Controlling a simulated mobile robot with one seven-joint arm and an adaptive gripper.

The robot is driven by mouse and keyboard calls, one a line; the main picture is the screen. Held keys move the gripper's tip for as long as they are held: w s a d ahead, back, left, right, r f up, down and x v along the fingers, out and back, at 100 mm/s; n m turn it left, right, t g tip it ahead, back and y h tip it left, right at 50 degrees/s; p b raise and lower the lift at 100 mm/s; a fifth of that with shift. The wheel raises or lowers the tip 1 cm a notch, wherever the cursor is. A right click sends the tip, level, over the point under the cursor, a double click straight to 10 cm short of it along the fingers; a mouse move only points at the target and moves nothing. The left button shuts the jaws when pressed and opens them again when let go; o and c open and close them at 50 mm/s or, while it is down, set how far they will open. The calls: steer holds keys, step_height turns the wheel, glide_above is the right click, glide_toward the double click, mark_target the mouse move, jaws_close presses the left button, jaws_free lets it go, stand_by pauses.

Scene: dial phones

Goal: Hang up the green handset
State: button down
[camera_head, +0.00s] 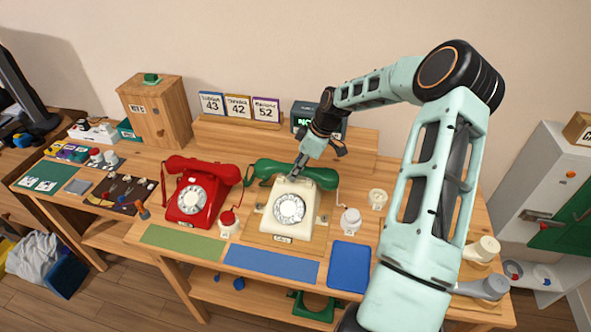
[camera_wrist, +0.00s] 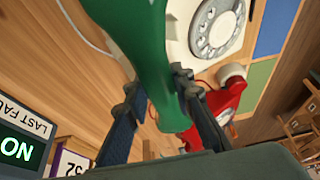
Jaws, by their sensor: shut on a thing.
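The green handset (camera_head: 265,168) lies across the top of the cream dial phone (camera_head: 288,210) in the head view. My gripper (camera_head: 297,170) comes down on its middle from behind. In the wrist view the handset (camera_wrist: 148,60) passes between the two fingers of my gripper (camera_wrist: 155,95), which are shut on it. The cream phone's dial (camera_wrist: 217,25) shows just beyond the handset. I cannot tell whether the handset rests fully in the cradle, as the gripper hides part of it.
A red phone (camera_head: 196,192) with its red handset stands close to the left. A small red-topped item (camera_head: 229,222) and a white one (camera_head: 350,221) flank the cream phone. A dark display box (camera_head: 303,112) and number cards (camera_head: 238,106) stand behind. Coloured mats (camera_head: 272,264) lie in front.

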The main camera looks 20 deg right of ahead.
steer(key=shift+f+b, duration=0.5)
steer(key=shift+f, duration=0.25)
steer(key=c, duration=1.6)
jaws_free()
steer(key=v, duration=1.2)
steer(key=shift+f, duration=0.1)
